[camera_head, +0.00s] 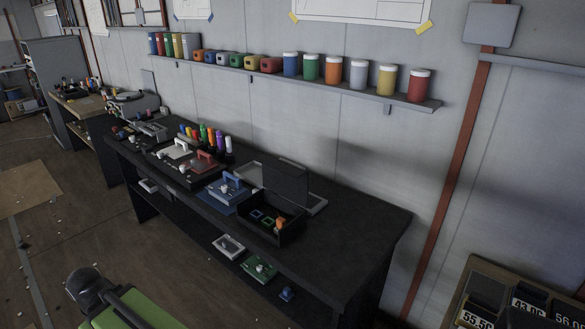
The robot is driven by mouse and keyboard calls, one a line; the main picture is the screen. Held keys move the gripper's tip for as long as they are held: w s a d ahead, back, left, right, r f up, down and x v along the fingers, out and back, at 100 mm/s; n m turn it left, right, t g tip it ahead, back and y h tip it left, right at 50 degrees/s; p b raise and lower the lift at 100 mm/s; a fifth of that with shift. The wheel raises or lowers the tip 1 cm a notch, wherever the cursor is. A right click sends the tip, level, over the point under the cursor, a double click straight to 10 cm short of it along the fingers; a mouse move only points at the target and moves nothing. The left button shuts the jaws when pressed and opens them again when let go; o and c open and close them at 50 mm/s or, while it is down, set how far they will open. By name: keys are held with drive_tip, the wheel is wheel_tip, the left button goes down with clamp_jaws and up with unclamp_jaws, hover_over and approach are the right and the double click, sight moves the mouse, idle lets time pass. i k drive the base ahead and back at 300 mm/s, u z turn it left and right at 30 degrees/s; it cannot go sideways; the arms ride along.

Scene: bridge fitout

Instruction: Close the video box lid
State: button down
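A black open-topped box (287,232), which looks like the video box, stands on the dark workbench (350,225). Its dark lid (288,182) is raised upright at the back of the box, towards the wall. Inside the box are an orange piece (281,223), a green piece and a blue piece. A green and dark part at the bottom left looks like my own arm, well apart from the box. I see no gripper fingers in this view.
A blue item with a handle (229,187) sits just left of the box. Red and white handled items and coloured bottles stand further left. A wall shelf (290,78) holds coloured jars above. A lower shelf holds several small items. The floor in front is mostly clear.

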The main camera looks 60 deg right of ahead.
sight(290, 180)
drive_tip(key=u, duration=0.15)
drive_tip(key=k, duration=1.7)
drive_tip(key=z, duration=0.55)
drive_tip(key=i, duration=1)
drive_tip(key=z, duration=0.05)
